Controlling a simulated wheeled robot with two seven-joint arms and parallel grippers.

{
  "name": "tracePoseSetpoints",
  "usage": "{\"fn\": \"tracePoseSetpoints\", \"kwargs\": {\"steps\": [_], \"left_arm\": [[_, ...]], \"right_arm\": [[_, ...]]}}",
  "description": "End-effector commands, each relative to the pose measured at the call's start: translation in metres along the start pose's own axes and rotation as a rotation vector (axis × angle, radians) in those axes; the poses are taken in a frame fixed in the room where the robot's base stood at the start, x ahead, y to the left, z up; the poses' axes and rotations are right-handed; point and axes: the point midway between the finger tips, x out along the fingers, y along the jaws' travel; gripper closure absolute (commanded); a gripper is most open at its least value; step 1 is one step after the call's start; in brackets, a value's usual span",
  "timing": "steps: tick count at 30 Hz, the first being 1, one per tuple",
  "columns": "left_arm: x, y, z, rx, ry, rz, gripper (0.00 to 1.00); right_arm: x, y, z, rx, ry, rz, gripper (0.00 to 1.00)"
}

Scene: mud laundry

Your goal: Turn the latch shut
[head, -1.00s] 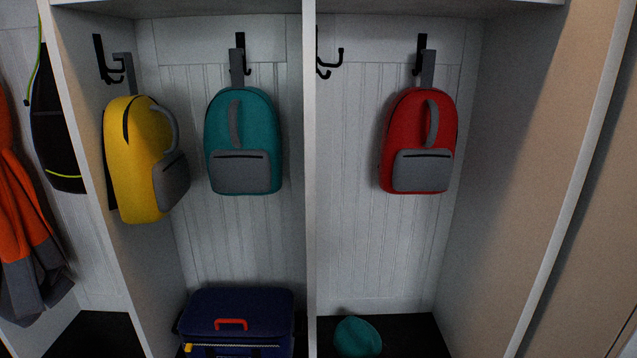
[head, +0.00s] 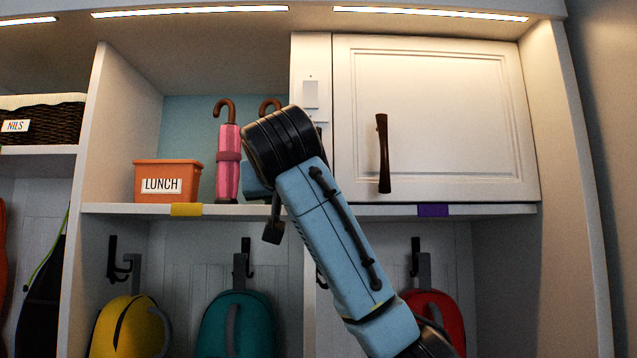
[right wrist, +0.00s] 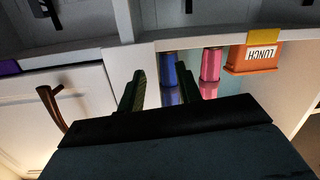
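The white cabinet door (head: 440,120) with a dark upright handle (head: 383,153) looks closed; the handle also shows in the right wrist view (right wrist: 52,108). A small pale plate (head: 311,94) sits on the post left of the door and looks like part of the latch. The area below it is partly covered by my right arm, so the latch's turn is unclear. My right gripper (right wrist: 160,68) is open, with two dark fingers apart and nothing held between them. In the head view my arm largely hides it. My left gripper is not in view.
Left of the post, an open shelf holds an orange LUNCH bin (head: 168,182), a pink umbrella (head: 228,165) and a blue umbrella (right wrist: 169,70). Yellow (head: 130,325), teal (head: 237,325) and red (head: 440,310) backpacks hang below. A wicker basket (head: 45,118) stands far left.

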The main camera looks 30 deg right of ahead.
Motion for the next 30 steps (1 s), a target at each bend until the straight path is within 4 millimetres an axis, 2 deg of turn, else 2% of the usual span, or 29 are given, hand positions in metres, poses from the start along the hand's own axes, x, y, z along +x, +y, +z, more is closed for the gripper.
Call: {"fn": "tracePoseSetpoints", "kwargs": {"steps": [1, 3, 6, 9, 12, 16, 30], "left_arm": [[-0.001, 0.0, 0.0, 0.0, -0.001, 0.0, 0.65], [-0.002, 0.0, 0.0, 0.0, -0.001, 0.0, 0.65], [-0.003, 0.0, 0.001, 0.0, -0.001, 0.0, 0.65], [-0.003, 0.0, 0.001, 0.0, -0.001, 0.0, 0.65], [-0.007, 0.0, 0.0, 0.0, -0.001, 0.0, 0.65], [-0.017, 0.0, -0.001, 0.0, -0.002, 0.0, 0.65], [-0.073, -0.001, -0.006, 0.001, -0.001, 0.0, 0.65]], "right_arm": [[-0.025, 0.017, -0.026, 0.033, 0.04, 0.024, 0.65], [-0.052, 0.034, -0.049, 0.069, 0.076, 0.049, 0.65], [-0.08, 0.052, -0.069, 0.109, 0.109, 0.076, 0.65], [-0.095, 0.062, -0.079, 0.131, 0.127, 0.091, 0.65], [-0.1, 0.066, -0.083, 0.139, 0.133, 0.096, 0.65], [-0.096, 0.067, -0.086, 0.14, 0.132, 0.097, 0.65], [-0.076, 0.069, -0.09, 0.138, 0.132, 0.095, 0.65]]}}
